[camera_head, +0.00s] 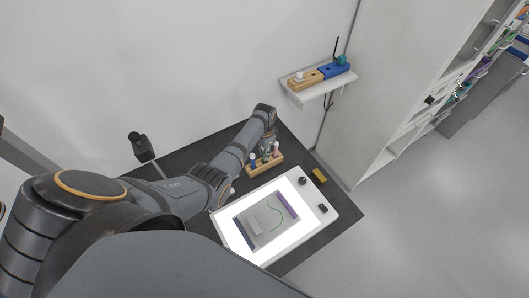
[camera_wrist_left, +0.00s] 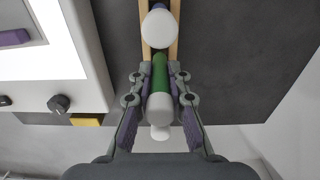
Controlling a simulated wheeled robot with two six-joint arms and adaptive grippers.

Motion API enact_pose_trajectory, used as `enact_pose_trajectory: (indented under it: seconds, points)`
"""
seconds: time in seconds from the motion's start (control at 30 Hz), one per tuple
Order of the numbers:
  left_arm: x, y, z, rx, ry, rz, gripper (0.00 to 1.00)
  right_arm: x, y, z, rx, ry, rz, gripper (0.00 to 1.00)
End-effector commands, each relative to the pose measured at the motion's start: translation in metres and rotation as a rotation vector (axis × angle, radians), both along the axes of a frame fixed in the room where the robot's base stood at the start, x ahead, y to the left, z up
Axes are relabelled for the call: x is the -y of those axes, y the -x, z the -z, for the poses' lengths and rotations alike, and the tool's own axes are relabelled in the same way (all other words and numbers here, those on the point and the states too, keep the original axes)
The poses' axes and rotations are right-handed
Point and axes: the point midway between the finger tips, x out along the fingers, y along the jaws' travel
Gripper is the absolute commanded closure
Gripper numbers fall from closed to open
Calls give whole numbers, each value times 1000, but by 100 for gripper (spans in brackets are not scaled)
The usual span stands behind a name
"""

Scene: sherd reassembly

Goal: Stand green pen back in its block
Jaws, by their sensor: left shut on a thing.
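My left gripper (camera_wrist_left: 160,74) is shut on the green pen (camera_wrist_left: 159,76), which has a pale white end facing the camera. In the left wrist view the pen lines up with the wooden block (camera_wrist_left: 144,28), and its far end meets the block's near edge. I cannot tell whether that end sits in a hole. A pen with a large white end (camera_wrist_left: 159,28) stands in the block just beyond. In the head view the wooden block (camera_head: 266,167) holds several pens, below my left gripper (camera_head: 268,148). My right gripper is not in view.
A lit white panel (camera_head: 225,227) with a grey sheet (camera_head: 256,226) lies in front of the block. A wall shelf (camera_head: 322,91) carries a wooden block and a blue block (camera_head: 334,70).

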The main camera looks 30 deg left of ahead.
Motion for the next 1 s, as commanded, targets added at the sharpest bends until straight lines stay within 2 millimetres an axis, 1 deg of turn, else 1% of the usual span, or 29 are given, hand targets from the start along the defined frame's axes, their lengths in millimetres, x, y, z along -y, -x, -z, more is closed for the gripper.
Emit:
enact_pose_trajectory:
  seconds: [0.53,0.8,0.83,1.0]
  points:
    - [0,0,15,0,0,0,100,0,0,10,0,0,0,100]
    - [0,0,16,0,0,0,100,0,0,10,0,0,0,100]
    - [0,0,16,0,0,0,83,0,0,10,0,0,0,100]
    - [0,0,16,0,0,0,60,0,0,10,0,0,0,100]
